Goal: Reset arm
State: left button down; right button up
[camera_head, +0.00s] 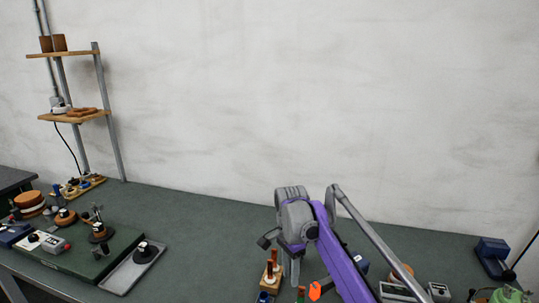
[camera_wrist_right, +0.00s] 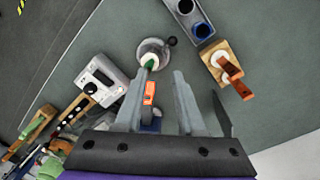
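My right arm, purple and grey, rises over the bench in the lower middle of the head view. Its gripper (camera_head: 291,268) points down near a small wooden block with orange-brown pegs (camera_head: 270,279). In the right wrist view the two grey fingers (camera_wrist_right: 159,76) stand apart with a clear gap. A small orange piece (camera_wrist_right: 150,93) shows beside the left finger, below a green-tipped part (camera_wrist_right: 149,63) by a round metal holder (camera_wrist_right: 155,50). I see no object clamped between the fingers. My left gripper is out of view.
The green bench (camera_head: 210,220) has free room in its middle. At left are a grey tray (camera_head: 121,277), a dark green board with devices and a wooden shelf (camera_head: 78,116). A blue device (camera_head: 491,249) stands at right. A white wall closes the back.

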jog(key=s+d+n+t, duration=0.2)
jog(key=s+d+n, duration=0.15)
jog(key=s, duration=0.45)
jog(key=s+d+n+t, duration=0.2)
jog(key=s+d+n, duration=0.1)
jog(key=s+d, duration=0.3)
jog(key=s+d+f+n+t, duration=0.1)
jog(key=s+f+n, duration=0.2)
jog(key=s, duration=0.5)
jog(key=s+d+f+n+t, duration=0.1)
jog(key=s+f+n, duration=0.2)
jog(key=s+f, duration=0.3)
jog(key=shift+s+d+f+t, duration=0.2)
jog(key=shift+s+t, duration=0.1)
jog(key=shift+s, duration=0.55)
